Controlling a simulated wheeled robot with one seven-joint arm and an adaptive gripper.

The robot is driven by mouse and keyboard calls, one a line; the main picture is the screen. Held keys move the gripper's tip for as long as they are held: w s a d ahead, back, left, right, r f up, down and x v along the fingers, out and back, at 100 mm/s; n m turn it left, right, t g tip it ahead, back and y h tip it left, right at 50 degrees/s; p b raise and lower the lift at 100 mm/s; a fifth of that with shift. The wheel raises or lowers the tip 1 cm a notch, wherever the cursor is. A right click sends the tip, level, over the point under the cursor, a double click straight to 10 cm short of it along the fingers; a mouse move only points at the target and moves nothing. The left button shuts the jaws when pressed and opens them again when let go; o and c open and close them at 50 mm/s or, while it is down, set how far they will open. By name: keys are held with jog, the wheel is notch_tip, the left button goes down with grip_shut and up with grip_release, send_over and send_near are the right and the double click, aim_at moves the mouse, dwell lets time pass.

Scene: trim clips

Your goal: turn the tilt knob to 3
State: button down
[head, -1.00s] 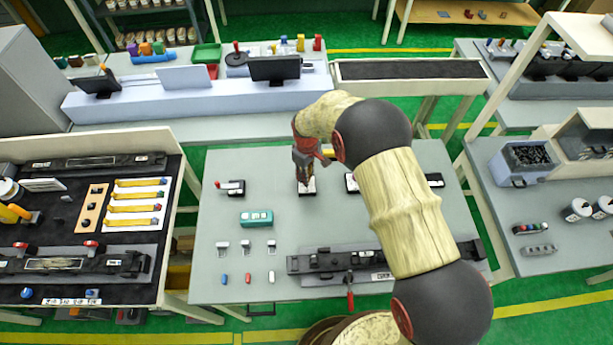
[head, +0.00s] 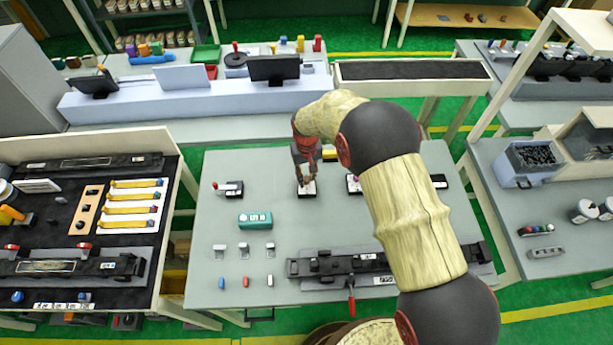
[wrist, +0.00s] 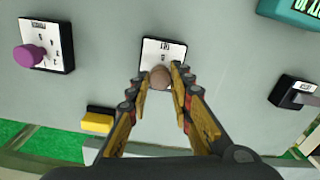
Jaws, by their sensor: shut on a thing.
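The tilt knob (wrist: 160,77) is a round brownish knob on a white dial plate (wrist: 172,47) with dark markings, seen in the wrist view. My gripper (wrist: 162,72) is shut on the knob, one finger on each side. The plate also shows in the head view (head: 307,188), under my gripper (head: 305,178), which points down at it. The knob itself is mostly hidden there. Most of the plate's numbers are covered or too small to read, so I cannot tell the knob's setting.
A purple knob (wrist: 30,56) on its own dial plate stands to one side. A yellow block (wrist: 98,120), a lever switch (wrist: 298,93) and a teal display box (head: 255,219) are nearby. A long dark rail (head: 330,265) lies along the table's front.

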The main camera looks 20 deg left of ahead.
aim_at(306, 178)
dwell(0.3)
jog(key=c, duration=1.7)
grip_release()
jog(key=shift+o, duration=0.6)
notch_tip(306, 178, up, 12)
